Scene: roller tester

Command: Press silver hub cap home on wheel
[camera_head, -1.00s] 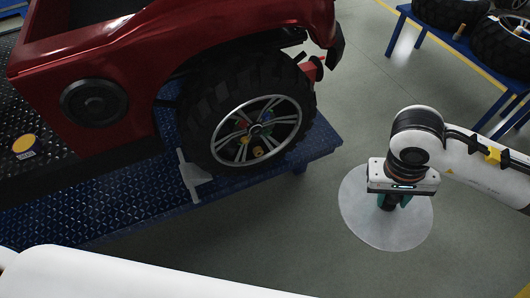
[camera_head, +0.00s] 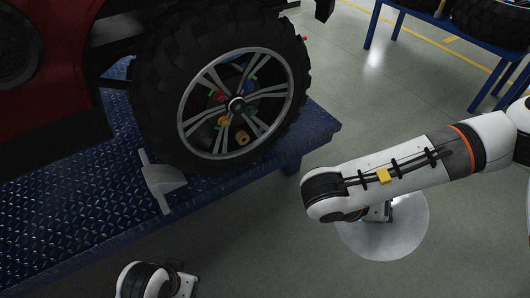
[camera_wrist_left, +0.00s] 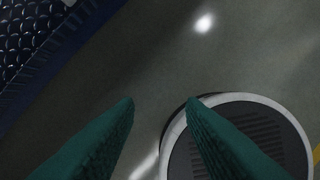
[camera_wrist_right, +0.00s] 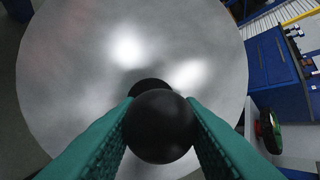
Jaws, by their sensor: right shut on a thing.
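The wheel (camera_head: 237,104) has a black tyre and silver spokes, and stands on a blue treadplate platform. Its hub centre is bare, with small coloured parts behind the spokes. The silver hub cap (camera_head: 405,240) is a large round disc, held apart from the wheel at lower right. It fills much of the right wrist view (camera_wrist_right: 60,70). My right gripper (camera_wrist_right: 160,102) is shut on its black round knob (camera_wrist_right: 160,128); the forearm hides this grip in the head view. My left gripper (camera_wrist_left: 160,102) is open and empty above the floor. Only its arm shows at the head view's bottom edge.
A grey wheel chock (camera_head: 160,180) sits against the tyre on the platform (camera_head: 80,215). A blue table (camera_head: 450,45) with spare tyres stands at upper right. Blue cabinets (camera_wrist_right: 270,65) show in the right wrist view.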

